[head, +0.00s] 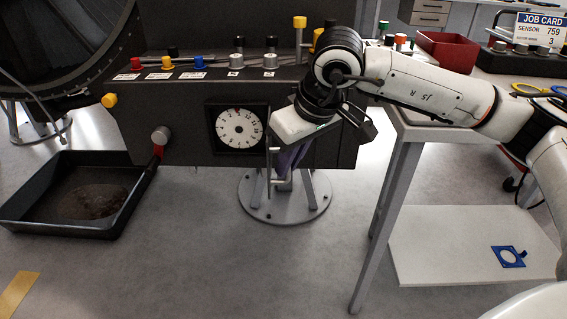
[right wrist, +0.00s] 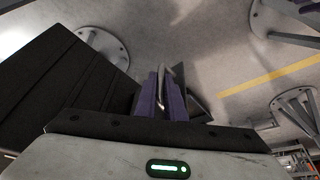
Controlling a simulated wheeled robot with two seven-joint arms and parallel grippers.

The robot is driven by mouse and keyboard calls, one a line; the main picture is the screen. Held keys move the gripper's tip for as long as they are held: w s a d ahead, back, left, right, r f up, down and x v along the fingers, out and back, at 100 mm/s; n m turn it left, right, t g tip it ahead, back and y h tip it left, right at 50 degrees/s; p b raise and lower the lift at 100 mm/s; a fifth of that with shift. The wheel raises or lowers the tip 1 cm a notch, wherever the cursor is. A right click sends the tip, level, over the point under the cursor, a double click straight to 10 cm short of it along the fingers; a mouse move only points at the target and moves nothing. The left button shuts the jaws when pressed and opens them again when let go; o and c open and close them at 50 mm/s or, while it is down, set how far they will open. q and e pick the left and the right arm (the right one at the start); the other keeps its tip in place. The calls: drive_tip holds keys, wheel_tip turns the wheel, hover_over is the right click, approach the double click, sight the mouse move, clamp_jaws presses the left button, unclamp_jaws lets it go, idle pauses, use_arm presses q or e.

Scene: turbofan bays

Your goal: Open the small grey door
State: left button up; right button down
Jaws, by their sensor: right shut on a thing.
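The small grey door (head: 268,172) shows almost edge-on in the head view, as a thin upright strip in front of the dark engine housing (head: 190,148), right of the round dial. My right gripper (head: 288,164) is just right of it, with purple fingers pointing down. In the right wrist view the purple fingers (right wrist: 162,100) are closed around a thin metal bar, which looks like the door's handle (right wrist: 161,82). A grey panel edge shows beside the fingers there. My wrist hides part of the housing behind the door. My left gripper is not in view.
A black drip tray (head: 62,222) lies on the floor at left. A round pedestal foot (head: 262,207) stands below. A grey table with a lower shelf (head: 465,225) is at right, under my right arm.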

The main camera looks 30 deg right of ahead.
drive_tip(key=shift+d, duration=0.1)
drive_tip(key=c, duration=1.8)
unclamp_jaws()
drive_tip(key=shift+c, duration=0.2)
drive_tip(key=p+v, duration=0.1)
drive_tip(key=v, duration=0.9)
drive_tip(key=shift+r, duration=0.2)
